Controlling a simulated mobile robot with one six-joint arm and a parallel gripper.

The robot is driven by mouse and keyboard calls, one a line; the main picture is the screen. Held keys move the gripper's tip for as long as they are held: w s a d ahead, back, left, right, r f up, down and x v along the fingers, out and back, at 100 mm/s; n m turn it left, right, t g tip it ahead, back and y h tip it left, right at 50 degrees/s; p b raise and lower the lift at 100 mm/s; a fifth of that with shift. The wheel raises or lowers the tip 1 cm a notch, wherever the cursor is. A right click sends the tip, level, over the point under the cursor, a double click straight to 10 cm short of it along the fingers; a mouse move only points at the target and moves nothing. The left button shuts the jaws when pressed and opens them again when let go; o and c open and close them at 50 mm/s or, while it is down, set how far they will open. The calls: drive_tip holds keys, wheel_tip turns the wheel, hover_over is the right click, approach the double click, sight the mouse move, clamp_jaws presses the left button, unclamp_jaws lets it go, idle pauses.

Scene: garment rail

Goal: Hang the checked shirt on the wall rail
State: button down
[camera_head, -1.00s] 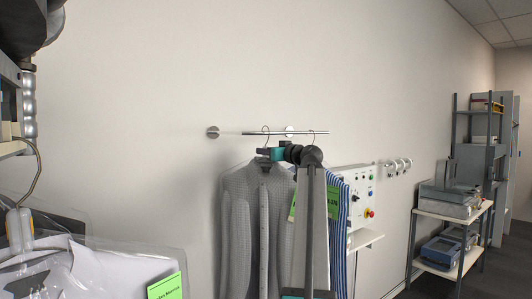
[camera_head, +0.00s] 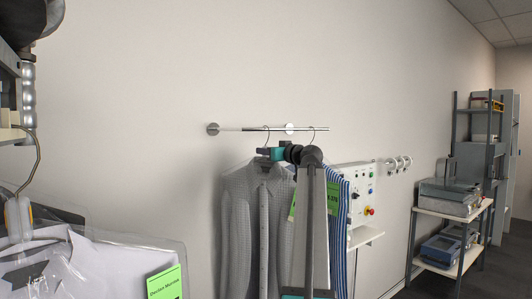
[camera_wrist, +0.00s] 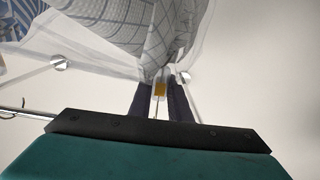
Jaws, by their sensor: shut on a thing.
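The grey checked shirt (camera_head: 240,215) hangs from its hanger below the wall rail (camera_head: 228,129). My gripper (camera_head: 272,153) is shut on the hanger's neck, just above the shirt's collar. The hanger hook rises to the rail's height near the middle of the rail; I cannot tell whether it rests on the bar. In the wrist view the two dark fingers of my gripper (camera_wrist: 160,103) close around the hanger neck beside a small yellow piece, with the checked shirt (camera_wrist: 125,25) beyond. The rail (camera_wrist: 28,111) shows there at the left and passes behind my gripper body.
A blue-striped shirt (camera_head: 338,215) with a green tag hangs at the rail's right end, close to my arm. A control box (camera_head: 360,190) and wall hooks (camera_head: 398,164) are farther right. A bagged white shirt (camera_head: 90,265) is at lower left. The wall above the rail is clear.

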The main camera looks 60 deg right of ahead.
drive_tip(key=c, duration=1.6)
unclamp_jaws()
drive_tip(key=shift+o, duration=0.2)
drive_tip(key=shift+s, duration=0.1)
drive_tip(key=b+v, duration=0.4)
drive_tip(key=v, duration=0.9)
drive_tip(key=shift+s+a, duration=0.2)
drive_tip(key=shift+s, duration=0.1)
drive_tip(key=shift+r, duration=0.1)
